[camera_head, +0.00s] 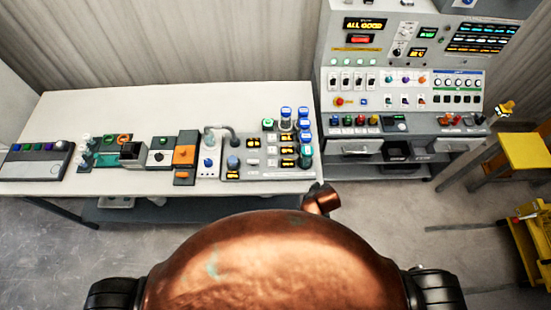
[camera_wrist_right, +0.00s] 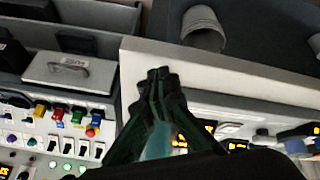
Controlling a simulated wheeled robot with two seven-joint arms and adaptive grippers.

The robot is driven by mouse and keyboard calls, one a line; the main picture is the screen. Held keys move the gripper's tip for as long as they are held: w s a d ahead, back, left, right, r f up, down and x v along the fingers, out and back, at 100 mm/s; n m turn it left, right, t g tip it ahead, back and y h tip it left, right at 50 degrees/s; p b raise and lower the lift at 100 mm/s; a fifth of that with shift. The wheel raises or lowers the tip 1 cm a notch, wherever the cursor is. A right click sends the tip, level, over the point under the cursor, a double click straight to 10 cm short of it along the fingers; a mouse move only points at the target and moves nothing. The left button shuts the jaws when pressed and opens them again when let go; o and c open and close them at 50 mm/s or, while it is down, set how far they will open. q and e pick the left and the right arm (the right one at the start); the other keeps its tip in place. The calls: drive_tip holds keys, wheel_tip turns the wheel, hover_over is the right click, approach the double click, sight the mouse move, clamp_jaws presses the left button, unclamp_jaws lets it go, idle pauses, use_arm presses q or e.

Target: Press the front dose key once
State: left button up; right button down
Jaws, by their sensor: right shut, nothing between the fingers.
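A grey panel (camera_head: 240,172) with several amber displays, small keys and blue-capped bottles (camera_head: 304,128) stands at the right end of the white table. The dose keys are too small to tell apart, so I cannot say which is the front one. In the right wrist view, my right gripper (camera_wrist_right: 157,74) is shut and empty, its dark fingertips together over the white table edge. Amber displays (camera_wrist_right: 236,146) show beyond the fingers at the lower right, partly hidden by the gripper. I see no contact with a key. My left gripper is not in view.
A control cabinet (camera_head: 400,62) with switches and coloured knobs stands right of the table (camera_head: 95,108). Other devices line the table, including an orange block (camera_head: 184,155). A grey cup-like piece (camera_wrist_right: 203,28) lies beyond the fingertips. A yellow stool (camera_head: 525,150) stands far right.

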drive_tip(key=w+a+r+n+t+p, duration=0.1)
drive_tip(key=w+a+r+n, duration=0.2)
drive_tip(key=w+a+r, duration=0.3)
drive_tip(key=w+a+r+n+t+y+p, duration=0.1)
drive_tip(key=w+a+r, duration=0.4)
drive_tip(key=a, duration=0.7)
drive_tip(key=w+n+t, duration=0.1)
drive_tip(key=w+n, duration=0.1)
drive_tip(key=shift+w+r+y, duration=0.3)
drive_tip(key=shift+w+r, duration=0.05)
drive_tip(key=shift+r, duration=0.05)
drive_tip(key=b, duration=0.7)
hover_over(273, 164)
wheel_tip(273, 164, down, 8)
drive_tip(key=shift+s+a+r, duration=0.1)
drive_tip(key=shift+a+r, duration=0.05)
drive_tip(key=shift+f+b, duration=0.5)
drive_tip(key=shift+f, duration=0.05)
drive_tip(key=shift+f, duration=0.1)
drive_tip(key=shift+f, duration=0.3)
